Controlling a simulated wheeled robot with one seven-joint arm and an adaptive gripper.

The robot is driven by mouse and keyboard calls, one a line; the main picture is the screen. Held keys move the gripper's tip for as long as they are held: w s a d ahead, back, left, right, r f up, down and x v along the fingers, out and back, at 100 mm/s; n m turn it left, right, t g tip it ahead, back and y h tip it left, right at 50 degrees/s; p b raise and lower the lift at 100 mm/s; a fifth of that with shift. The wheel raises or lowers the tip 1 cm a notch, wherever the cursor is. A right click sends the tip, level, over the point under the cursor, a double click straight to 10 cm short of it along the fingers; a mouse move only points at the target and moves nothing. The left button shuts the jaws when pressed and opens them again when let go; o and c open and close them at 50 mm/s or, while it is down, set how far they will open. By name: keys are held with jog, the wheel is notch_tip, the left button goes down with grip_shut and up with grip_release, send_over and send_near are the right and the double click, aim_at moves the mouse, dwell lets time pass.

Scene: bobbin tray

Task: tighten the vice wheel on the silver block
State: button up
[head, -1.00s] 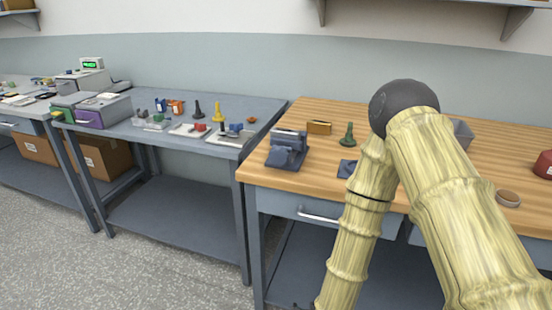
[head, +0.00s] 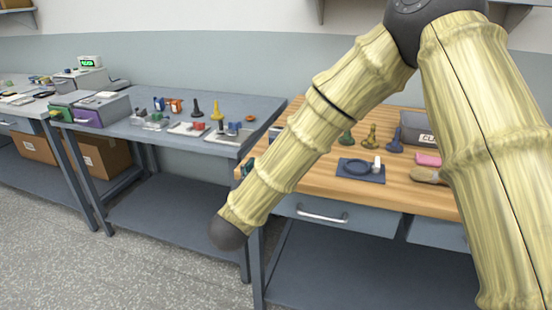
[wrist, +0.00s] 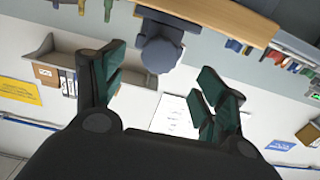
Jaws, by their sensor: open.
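A blue-grey object with a rounded end, seemingly the vice (wrist: 160,48), shows at the top centre of the wrist view, by the wooden bench edge. In the head view my arm covers nearly all of the vice's place at the bench's left end. I cannot make out the silver block or tell the wheel's state. My gripper (wrist: 162,82) is open and empty in the wrist view, its green-padded fingers spread on either side below the vice, apart from it. In the head view the gripper is mostly hidden behind my arm.
The wooden bench (head: 320,180) holds a dark blue mat (head: 375,176) with a ring and white piece, several chess-like figures, a grey bin (head: 415,128), a pink block (head: 428,159) and a brush (head: 428,176). A grey bench (head: 262,103) stands left.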

jog(key=x, duration=0.7)
jog(key=shift+w+d+f, duration=0.1)
jog(key=shift+w, duration=0.2)
jog(key=c, duration=1)
